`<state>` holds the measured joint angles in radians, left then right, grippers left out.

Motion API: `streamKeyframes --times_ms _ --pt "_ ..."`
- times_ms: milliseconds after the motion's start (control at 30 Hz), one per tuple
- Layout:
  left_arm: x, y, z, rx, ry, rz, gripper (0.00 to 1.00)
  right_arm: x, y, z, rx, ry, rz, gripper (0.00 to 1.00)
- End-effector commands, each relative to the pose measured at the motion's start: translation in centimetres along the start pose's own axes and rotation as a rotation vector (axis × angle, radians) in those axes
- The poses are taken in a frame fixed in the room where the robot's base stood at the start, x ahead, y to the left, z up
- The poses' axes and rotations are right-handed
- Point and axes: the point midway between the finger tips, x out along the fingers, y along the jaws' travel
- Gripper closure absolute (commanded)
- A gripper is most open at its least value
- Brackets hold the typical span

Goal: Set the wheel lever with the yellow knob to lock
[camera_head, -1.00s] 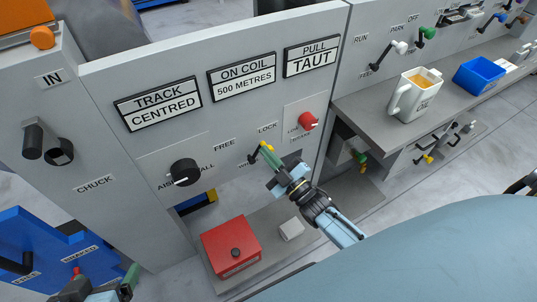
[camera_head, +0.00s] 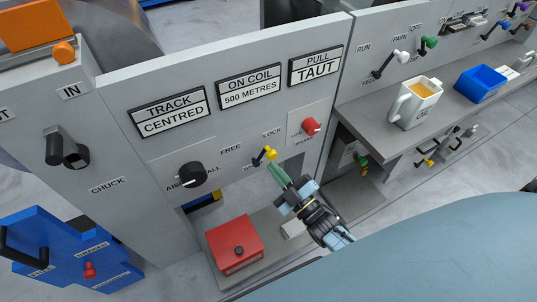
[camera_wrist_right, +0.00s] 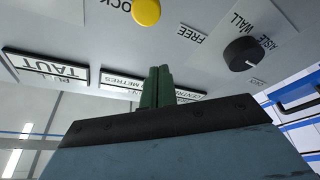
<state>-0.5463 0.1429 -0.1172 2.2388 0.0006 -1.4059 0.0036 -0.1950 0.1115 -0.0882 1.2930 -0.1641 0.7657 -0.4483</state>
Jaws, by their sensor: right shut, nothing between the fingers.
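The wheel lever with the yellow knob (camera_head: 270,153) is on the grey front panel, above the WHEEL label and below the LOCK label (camera_head: 271,132). Its knob leans to the right, on the LOCK side, away from the FREE label (camera_head: 231,149). In the right wrist view the yellow knob (camera_wrist_right: 146,11) shows at the top edge, close to the LOCK lettering, with its stem out of sight. My right gripper (camera_head: 274,170) has its green fingers shut and empty, just below the knob and apparently apart from it. My left gripper is out of view.
A black rotary knob (camera_head: 192,174) sits left of the lever and a red knob (camera_head: 311,127) to its right. A red box (camera_head: 234,243) stands on the lower shelf. A mug (camera_head: 415,104) and a blue bin (camera_head: 480,82) are on the right counter.

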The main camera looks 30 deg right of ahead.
Motion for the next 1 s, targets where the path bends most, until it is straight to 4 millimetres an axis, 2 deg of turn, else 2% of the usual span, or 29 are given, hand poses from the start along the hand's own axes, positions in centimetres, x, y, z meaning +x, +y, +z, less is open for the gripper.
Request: streamKeyframes --times_ms 100,300,1000 --pt "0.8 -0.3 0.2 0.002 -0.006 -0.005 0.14 -2.4 0.1 0.0 0.000 -0.002 -0.002 1.00" --pt "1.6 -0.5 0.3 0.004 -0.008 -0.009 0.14 -4.4 0.2 0.0 -0.001 0.001 0.001 1.00" --pt "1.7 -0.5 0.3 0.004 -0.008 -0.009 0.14 -4.7 0.1 0.1 0.004 -0.012 -0.004 1.00"
